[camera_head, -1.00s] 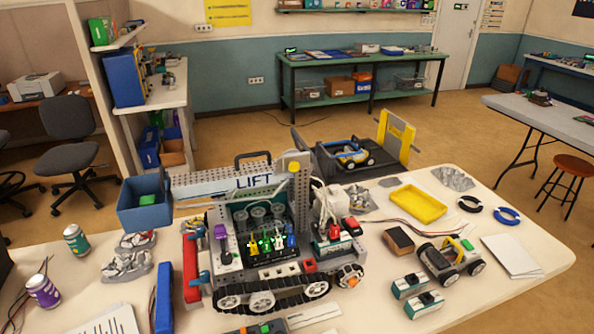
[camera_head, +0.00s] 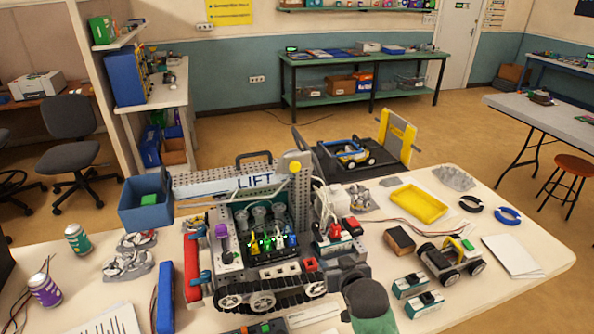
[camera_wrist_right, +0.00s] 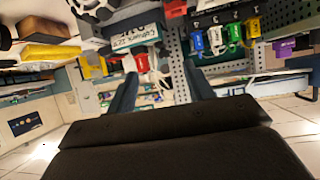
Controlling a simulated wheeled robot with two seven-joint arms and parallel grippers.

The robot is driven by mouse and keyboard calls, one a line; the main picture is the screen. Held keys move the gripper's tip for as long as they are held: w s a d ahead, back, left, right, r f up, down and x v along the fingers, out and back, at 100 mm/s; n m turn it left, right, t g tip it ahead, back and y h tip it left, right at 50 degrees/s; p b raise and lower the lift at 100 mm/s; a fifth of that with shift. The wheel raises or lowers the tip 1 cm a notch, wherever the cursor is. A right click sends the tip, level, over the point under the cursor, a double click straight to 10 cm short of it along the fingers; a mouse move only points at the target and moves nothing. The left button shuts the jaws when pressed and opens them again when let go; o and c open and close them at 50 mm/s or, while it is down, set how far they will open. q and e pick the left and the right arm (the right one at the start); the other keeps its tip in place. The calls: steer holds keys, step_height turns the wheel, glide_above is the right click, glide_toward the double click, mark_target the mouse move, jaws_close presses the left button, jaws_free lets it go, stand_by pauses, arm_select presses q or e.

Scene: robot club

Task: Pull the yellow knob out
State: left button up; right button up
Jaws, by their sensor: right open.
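The yellow knob (camera_head: 253,247) is the leftmost of a row of coloured knobs on the front panel of the LIFT machine in the head view. It also shows at the right end of the row in the wrist view (camera_wrist_right: 252,28). It sits at the panel, next to the green knob (camera_head: 267,244). My right gripper (camera_head: 338,272) is at the machine's lower right corner, to the right of the knob and apart from it. In the wrist view its two fingers (camera_wrist_right: 160,82) are spread with nothing held between them. My left gripper is not in view.
White (camera_head: 279,242) and blue (camera_head: 291,240) knobs share the row. A red switch box (camera_head: 335,232) with cables stands close to my right gripper. Tracks (camera_head: 270,296) run below the panel. A grey toy car (camera_head: 449,260) stands on the table at right.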

steer(key=w+a+r+t+y, duration=0.25)
steer(key=w+a+r, duration=0.25)
steer(key=w+r, duration=0.4)
steer(key=n+t, duration=0.1)
steer(key=t, duration=0.2)
glide_toward(296, 168)
steer(key=w, duration=0.2)
steer(key=p+x, duration=0.1)
steer(key=x, duration=0.1)
steer(key=p+x, duration=0.1)
steer(key=x, duration=0.1)
steer(key=p+x, duration=0.1)
steer(key=x, duration=0.1)
steer(key=shift+s+a+r, duration=0.1)
steer(key=shift+a+r, duration=0.05)
steer(key=shift+a, duration=0.15)
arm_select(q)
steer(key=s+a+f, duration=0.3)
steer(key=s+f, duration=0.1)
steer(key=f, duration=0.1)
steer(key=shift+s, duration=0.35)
arm_select(e)
steer(key=shift+w+a, duration=0.2)
steer(key=shift+w, duration=0.35)
